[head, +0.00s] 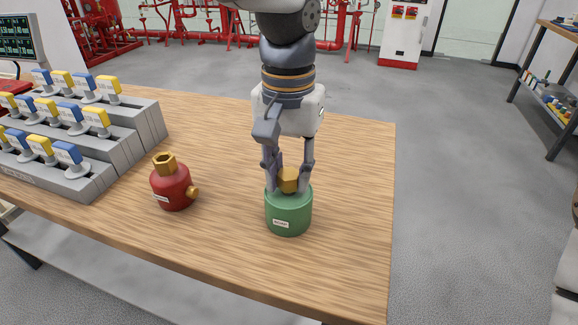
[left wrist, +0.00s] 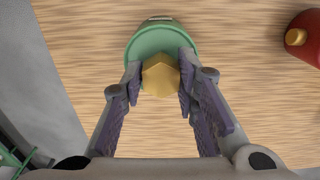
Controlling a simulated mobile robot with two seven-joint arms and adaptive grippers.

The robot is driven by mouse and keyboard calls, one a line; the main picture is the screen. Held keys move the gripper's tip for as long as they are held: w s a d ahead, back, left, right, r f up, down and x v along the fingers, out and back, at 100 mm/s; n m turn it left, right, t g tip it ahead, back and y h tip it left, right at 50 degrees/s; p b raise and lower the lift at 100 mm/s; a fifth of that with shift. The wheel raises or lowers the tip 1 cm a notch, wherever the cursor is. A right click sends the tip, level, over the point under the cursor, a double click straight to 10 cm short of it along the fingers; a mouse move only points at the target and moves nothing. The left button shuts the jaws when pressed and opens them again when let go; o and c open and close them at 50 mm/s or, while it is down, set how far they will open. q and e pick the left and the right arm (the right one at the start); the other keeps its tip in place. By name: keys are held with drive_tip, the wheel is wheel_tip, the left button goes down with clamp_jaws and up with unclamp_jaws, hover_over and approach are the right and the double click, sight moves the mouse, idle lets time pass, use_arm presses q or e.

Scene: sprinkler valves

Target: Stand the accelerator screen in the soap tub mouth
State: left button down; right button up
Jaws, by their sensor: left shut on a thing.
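A brass hex-headed piece (head: 289,180), which I take to be the accelerator screen, is at the top of the green tub (head: 289,212), which I take to be the soap tub. The tub stands upright on the table with a small white label on its front. My left gripper (head: 288,187) points down, shut on the brass piece from both sides. In the left wrist view the brass piece (left wrist: 160,76) lies between the fingertips, overlapping the tub's rim (left wrist: 150,38). How deep it sits in the mouth is hidden. My right gripper is not in view.
A red body (head: 172,189) with a brass hex top and side stub stands left of the tub. A grey stepped rack (head: 125,130) with blue and yellow tags fills the table's left. The wooden table (head: 350,180) is clear right of the tub, up to its edge.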

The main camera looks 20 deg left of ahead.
sight(289, 174)
use_arm(q)
drive_tip(key=shift+f, duration=0.2)
drive_tip(key=c, duration=1.2)
unclamp_jaws()
drive_tip(key=shift+f, duration=0.1)
drive_tip(key=shift+r, duration=4.05)
